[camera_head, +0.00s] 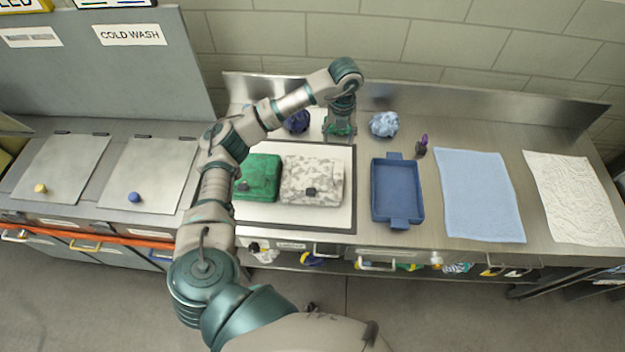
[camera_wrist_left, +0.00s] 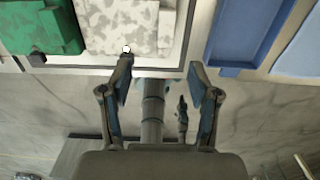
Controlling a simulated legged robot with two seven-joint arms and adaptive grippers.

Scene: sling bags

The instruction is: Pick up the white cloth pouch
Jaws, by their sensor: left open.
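The white cloth pouch (camera_head: 312,178) has a pale grey mottled pattern and a dark tab on its front edge. It lies on a white mat with a dark border (camera_head: 300,219), just right of a green pouch (camera_head: 258,176). My left gripper (camera_head: 339,131) is above the mat's back right corner, behind the white pouch and apart from it. In the left wrist view the jaws (camera_wrist_left: 160,72) are spread and empty, with part of the white pouch (camera_wrist_left: 120,22) beyond them at upper left. My right gripper is in neither view.
A blue tray (camera_head: 397,218) stands right of the mat, then a light blue towel (camera_head: 478,195) and a white textured cloth (camera_head: 580,198). A crumpled light blue cloth (camera_head: 384,124) and a small purple-topped item (camera_head: 422,145) lie behind. A backsplash (camera_head: 480,102) closes the back.

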